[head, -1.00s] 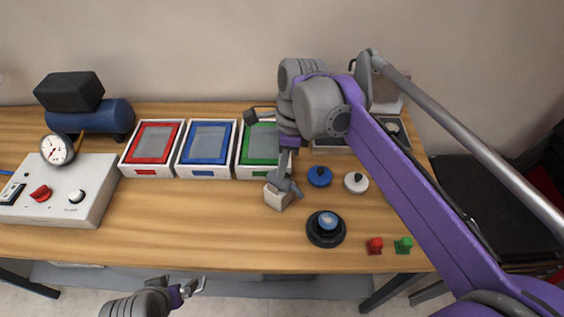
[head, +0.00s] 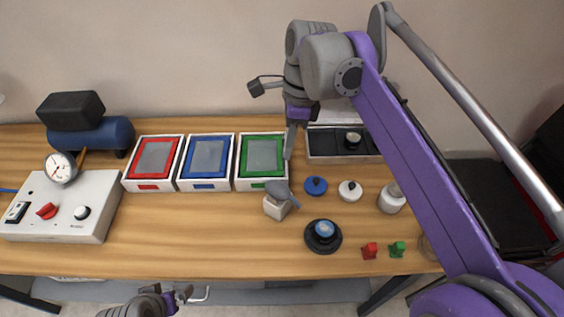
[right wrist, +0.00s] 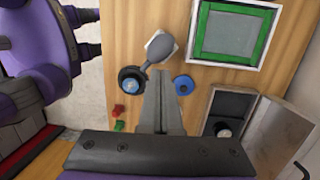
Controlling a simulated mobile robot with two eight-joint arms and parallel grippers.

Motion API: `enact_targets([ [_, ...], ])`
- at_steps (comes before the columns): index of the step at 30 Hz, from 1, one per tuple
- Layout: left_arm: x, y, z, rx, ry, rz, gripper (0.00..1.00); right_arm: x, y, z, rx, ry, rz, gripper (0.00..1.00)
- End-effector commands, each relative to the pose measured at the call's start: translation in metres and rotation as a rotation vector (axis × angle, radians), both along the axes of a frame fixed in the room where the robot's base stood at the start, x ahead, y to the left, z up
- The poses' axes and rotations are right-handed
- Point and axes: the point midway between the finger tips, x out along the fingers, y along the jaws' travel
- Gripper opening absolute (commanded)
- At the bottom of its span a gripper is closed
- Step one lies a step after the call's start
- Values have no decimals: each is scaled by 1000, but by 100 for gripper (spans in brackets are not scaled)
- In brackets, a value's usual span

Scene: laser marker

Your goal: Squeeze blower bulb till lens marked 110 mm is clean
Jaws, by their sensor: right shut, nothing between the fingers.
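The grey blower bulb (head: 283,194) sits tilted on its pale block (head: 275,208) near the table's middle; the bulb also shows in the right wrist view (right wrist: 160,47). A blue lens (head: 324,229) lies in a round black holder to the bulb's right; the lens also shows in the right wrist view (right wrist: 131,84). No 110 mm marking is readable. My right gripper (head: 289,155) is shut and empty, raised above the bulb and apart from it; its fingers point toward the lens area in the wrist view (right wrist: 163,75). My left gripper (head: 186,294) hangs before the table's front edge, its jaws unclear.
A blue knobbed disc (head: 316,186) and a white one (head: 350,191) lie right of the bulb. Red (head: 370,251) and green (head: 397,250) small pieces stand near the front edge. Red, blue and green-framed trays (head: 249,185) line the back. A control box (head: 60,205) is at left.

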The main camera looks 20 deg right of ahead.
Motion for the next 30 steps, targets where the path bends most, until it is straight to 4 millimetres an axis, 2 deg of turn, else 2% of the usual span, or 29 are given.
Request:
enact_targets([
  [3, 1, 0, 3, 0, -1, 0, 100, 1, -3, 19, 0, 0, -1, 0],
  [8, 1, 0, 4, 0, -2, 0, 100, 2, -5, 30, 0, 0, -1, 0],
  [30, 1, 0, 4, 0, -2, 0, 100, 2, -5, 31, 1, 0, 0, 0],
])
